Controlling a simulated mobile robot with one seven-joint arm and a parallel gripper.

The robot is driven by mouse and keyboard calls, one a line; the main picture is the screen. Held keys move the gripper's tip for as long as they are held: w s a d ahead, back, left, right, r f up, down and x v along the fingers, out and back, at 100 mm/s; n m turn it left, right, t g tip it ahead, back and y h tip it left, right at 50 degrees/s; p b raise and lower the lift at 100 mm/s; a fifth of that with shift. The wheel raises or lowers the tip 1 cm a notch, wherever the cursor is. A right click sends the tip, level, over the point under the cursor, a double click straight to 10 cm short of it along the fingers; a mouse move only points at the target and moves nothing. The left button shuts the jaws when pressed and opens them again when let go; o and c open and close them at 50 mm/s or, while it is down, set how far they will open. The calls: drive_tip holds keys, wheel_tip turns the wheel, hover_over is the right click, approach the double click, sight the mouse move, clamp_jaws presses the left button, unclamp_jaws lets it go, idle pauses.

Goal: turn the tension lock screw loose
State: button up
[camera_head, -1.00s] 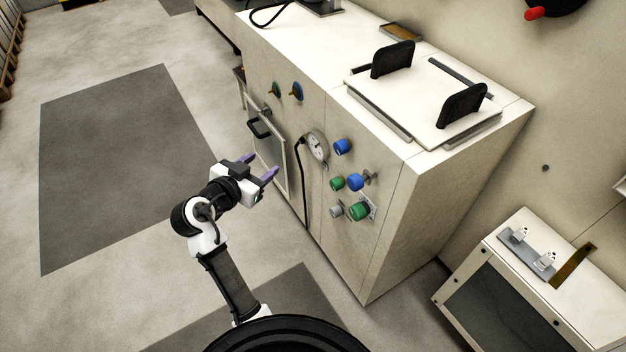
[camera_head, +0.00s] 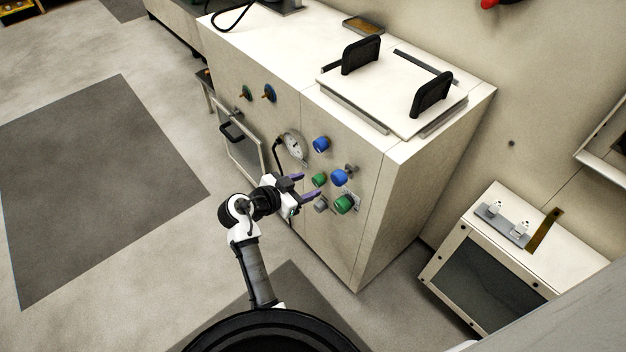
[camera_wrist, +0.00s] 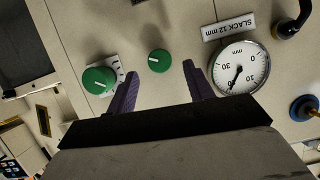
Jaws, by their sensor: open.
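The cabinet front (camera_head: 345,240) carries several knobs, and no readable label marks one as the tension lock screw. A small green knob (camera_head: 319,180) shows in the wrist view (camera_wrist: 159,60) between my fingertips in the picture, apart from them. A larger green knob (camera_head: 344,204) is beside it, left of my fingers in the wrist view (camera_wrist: 98,80). Two blue knobs (camera_head: 339,177) (camera_head: 321,144) sit higher. My gripper (camera_head: 308,185) is open and empty in front of the panel; it also shows in the wrist view (camera_wrist: 160,70).
A round dial gauge (camera_head: 293,145) with a "SLACK 12 mm" plate (camera_wrist: 229,27) is beside the knobs; a dark hose hangs below it. A door with a black handle (camera_head: 231,132) is further left. A low box (camera_head: 490,255) stands right. The floor left is clear.

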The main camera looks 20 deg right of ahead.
sight(315, 182)
drive_tip(key=shift+x, duration=1.85)
drive_tip(key=c, duration=1)
